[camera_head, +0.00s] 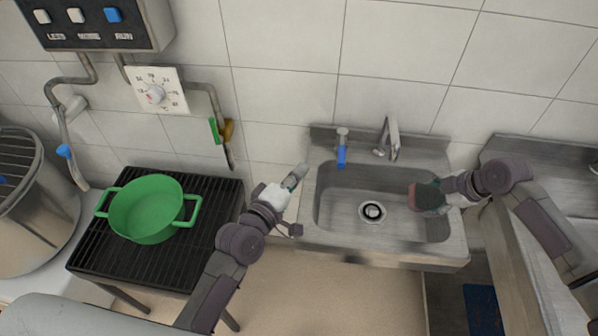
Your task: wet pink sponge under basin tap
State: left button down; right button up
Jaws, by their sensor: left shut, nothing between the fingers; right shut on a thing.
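My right gripper (440,192) is shut on the pink sponge (416,197), which looks dull red-pink with a dark greenish part beside the fingers. It holds the sponge over the right part of the steel basin (340,245), right of the drain (372,211). The metal tap (391,138) stands at the basin's back edge, and the sponge is in front of it and to its right. No water stream can be made out. My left gripper (299,172) is shut and empty at the basin's left rim.
A green pot (146,208) stands on a black grate (97,257) at left. A large steel vessel (36,215) is further left. A dial (156,92) and control box (97,22) are on the tiled wall. A steel counter (505,150) adjoins at right.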

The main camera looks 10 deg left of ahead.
aim_at(436, 205)
jog(key=s+d+r+p, duration=0.2)
jog(key=shift+d+r, duration=0.15)
jog(key=shift+r, duration=0.15)
jog(key=shift+s+d+r+p, duration=0.2)
jog(key=shift+d+r+p, duration=0.05)
jog(key=shift+d+p, duration=0.15)
dwell(0.8)
